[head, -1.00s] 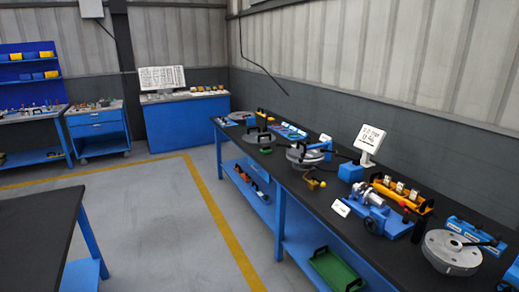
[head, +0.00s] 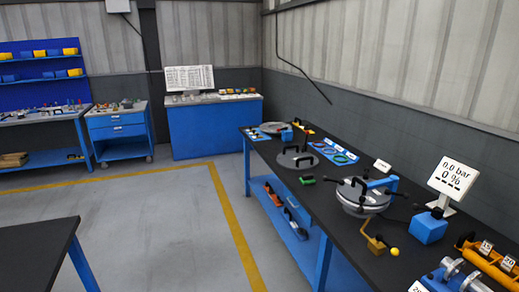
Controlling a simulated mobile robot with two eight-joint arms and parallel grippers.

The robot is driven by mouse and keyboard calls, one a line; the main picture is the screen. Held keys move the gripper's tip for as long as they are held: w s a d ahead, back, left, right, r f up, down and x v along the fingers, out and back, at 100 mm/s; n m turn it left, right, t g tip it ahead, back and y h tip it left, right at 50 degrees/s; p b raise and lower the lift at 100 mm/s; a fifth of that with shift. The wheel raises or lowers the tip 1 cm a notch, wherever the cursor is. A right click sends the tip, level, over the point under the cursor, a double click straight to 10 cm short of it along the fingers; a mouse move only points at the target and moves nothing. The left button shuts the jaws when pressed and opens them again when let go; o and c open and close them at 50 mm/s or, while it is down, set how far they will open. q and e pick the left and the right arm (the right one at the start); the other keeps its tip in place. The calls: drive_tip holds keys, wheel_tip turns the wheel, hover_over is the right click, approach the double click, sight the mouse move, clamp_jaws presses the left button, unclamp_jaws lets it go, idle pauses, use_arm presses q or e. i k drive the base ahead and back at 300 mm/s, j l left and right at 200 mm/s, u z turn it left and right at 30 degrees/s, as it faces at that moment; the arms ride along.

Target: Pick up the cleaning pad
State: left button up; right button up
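A small green block (head: 307,180) with a dark top lies on the long black-topped workbench (head: 335,222), at its front edge near the far end. It may be the cleaning pad, but it is too small to be sure. It sits just in front of a flat grey disc (head: 297,161) with a black handle. Neither of my grippers is in view.
On the bench stand a flanged round vessel (head: 362,199) with a blue arm, a yellow-knobbed fitting (head: 378,245) and a display reading 0.0 bar (head: 453,179). A dark table (head: 35,250) is at lower left. The grey floor (head: 165,225) between is clear.

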sight(306, 179)
drive_tip(key=i, duration=0.8)
drive_tip(key=i+j, duration=0.1)
drive_tip(key=i, duration=0.75)
drive_tip(key=i+z, duration=0.3)
drive_tip(key=z, duration=0.15)
drive_tip(key=i+j+z, duration=0.1)
drive_tip(key=i+z, duration=0.2)
drive_tip(key=z, duration=0.2)
drive_tip(key=i+j+z, duration=0.2)
drive_tip(key=z, duration=0.25)
drive_tip(key=i+j+z, duration=0.25)
drive_tip(key=z, duration=0.2)
drive_tip(key=i+j+z, duration=0.45)
drive_tip(key=k+l, duration=0.05)
drive_tip(key=l, duration=0.05)
